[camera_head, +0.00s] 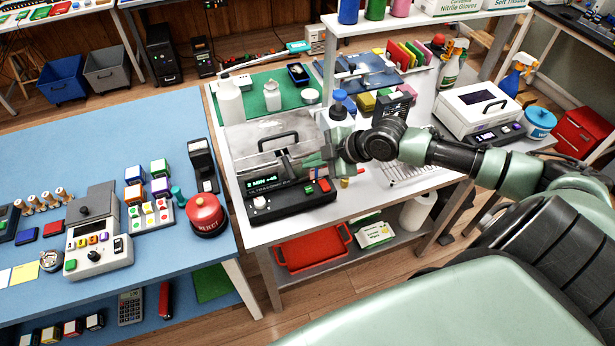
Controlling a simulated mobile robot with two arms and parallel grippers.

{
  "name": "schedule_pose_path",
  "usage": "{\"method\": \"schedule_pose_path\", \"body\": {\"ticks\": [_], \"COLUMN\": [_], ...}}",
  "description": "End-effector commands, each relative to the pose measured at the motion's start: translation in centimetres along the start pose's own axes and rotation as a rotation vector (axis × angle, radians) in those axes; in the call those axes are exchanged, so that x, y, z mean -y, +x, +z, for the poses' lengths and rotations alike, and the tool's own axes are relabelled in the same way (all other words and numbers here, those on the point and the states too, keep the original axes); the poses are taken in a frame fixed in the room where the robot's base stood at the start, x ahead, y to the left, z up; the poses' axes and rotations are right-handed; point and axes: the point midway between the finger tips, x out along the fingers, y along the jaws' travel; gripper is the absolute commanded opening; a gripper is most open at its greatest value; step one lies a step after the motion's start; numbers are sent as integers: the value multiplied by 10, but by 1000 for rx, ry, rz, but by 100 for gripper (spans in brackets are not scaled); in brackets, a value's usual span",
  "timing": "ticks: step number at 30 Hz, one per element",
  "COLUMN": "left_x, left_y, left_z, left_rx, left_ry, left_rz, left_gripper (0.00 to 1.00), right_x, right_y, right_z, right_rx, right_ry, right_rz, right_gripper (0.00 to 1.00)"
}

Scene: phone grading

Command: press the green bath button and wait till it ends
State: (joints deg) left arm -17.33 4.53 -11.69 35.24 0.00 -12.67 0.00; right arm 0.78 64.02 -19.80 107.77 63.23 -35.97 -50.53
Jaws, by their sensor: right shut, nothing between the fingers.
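The ultrasonic bath (292,204) stands on the white workbench, with a clear lid and black handle over its tank. Its black front panel has a lit display (263,183) with green characters, a white knob, a small green button (309,189) and a red button (323,185). My right gripper (306,170) is shut and empty, just above and behind the green button. I cannot tell whether its fingertips touch the panel. My right arm reaches in from the right and hides part of the bath's right side. My left gripper is not in view.
A blue-topped bottle (341,108) stands close behind my right wrist. A green mat (258,98) with bottles lies at the back left. A white lidded machine (472,107) stands to the right. A blue table (130,120) with stamps and devices is at left.

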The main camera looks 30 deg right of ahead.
Motion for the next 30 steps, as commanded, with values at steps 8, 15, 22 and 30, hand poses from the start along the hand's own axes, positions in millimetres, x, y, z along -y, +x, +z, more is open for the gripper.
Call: {"method": "schedule_pose_path", "body": {"ticks": [8, 15, 22, 30], "left_x": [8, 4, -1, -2], "left_y": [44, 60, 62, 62], "left_z": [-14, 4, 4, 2], "left_rx": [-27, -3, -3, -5], "left_ry": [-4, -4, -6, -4], "left_rz": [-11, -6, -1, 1], "left_gripper": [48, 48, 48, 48], "right_x": [24, 36, 37, 37], "right_y": [32, 49, 52, 51], "right_z": [23, 36, 38, 38], "right_rx": [1, 1, 0, 0], "right_ry": [0, 1, 1, 1], "right_rz": [0, 0, 1, 0], "right_gripper": [0, 0, 0, 0]}}
